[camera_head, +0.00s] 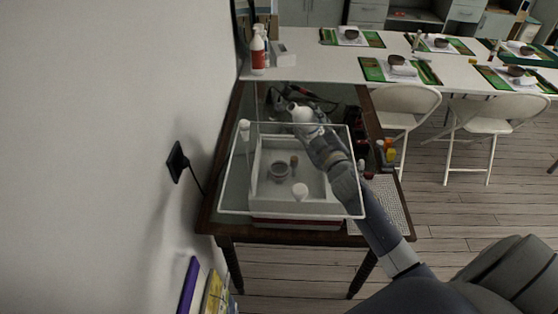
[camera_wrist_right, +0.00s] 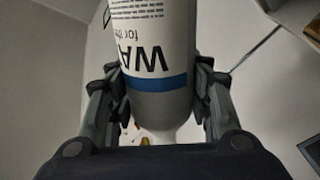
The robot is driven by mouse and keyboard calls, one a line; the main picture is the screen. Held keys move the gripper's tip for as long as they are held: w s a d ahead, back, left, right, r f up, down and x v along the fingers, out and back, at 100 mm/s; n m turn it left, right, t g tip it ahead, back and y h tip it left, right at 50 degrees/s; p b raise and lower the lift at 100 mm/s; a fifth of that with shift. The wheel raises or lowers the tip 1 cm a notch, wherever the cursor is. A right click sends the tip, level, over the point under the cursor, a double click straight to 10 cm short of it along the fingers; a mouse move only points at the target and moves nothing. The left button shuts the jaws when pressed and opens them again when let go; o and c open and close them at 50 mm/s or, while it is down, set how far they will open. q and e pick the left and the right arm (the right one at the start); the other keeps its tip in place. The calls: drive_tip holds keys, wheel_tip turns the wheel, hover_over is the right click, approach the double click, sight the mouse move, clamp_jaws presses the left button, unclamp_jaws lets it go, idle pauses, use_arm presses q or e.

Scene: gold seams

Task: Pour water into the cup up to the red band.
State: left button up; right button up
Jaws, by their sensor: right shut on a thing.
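My right gripper (camera_head: 306,122) is shut on a white bottle (camera_head: 299,113) above the back part of the dark wooden table (camera_head: 237,102). In the right wrist view the bottle (camera_wrist_right: 152,40) sits between both fingers, with a blue stripe and a label starting "WA" that reads upside down. A small round dark-rimmed vessel (camera_head: 279,171) stands inside a white tray on the table. A white cup-like thing (camera_head: 300,191) is nearer the front. I cannot make out a red band or tell which is the cup. My left gripper is out of view.
A pale-rimmed clear enclosure (camera_head: 290,216) surrounds the white tray (camera_head: 262,200). A small reddish thing (camera_head: 294,161) is in the tray. Small coloured bottles (camera_head: 390,154) stand at the table's right. The wall (camera_head: 100,150) is close on the left; folding chairs (camera_head: 402,112) stand behind.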

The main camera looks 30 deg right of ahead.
sight(311, 115)
wheel_tip(311, 115, up, 2)
drive_tip(key=m+p, duration=0.2)
drive_tip(key=p, duration=0.1)
drive_tip(key=shift+m, duration=0.3)
wheel_tip(311, 115, down, 2)
drive_tip(key=m, duration=0.2)
drive_tip(key=shift+s+d+f+m+g, duration=0.1)
drive_tip(key=shift+m+g, duration=0.2)
drive_tip(key=shift+f+m+p, duration=0.1)
drive_tip(key=shift+m+p, duration=0.4)
drive_tip(key=shift+m, duration=0.1)
wheel_tip(311, 115, up, 3)
drive_tip(key=m+p, duration=0.1)
drive_tip(key=p, duration=0.2)
drive_tip(key=shift+a+r+m+g+p, duration=0.2)
drive_tip(key=shift+r+m+g+p, duration=0.15)
drive_tip(key=shift+p, duration=0.45)
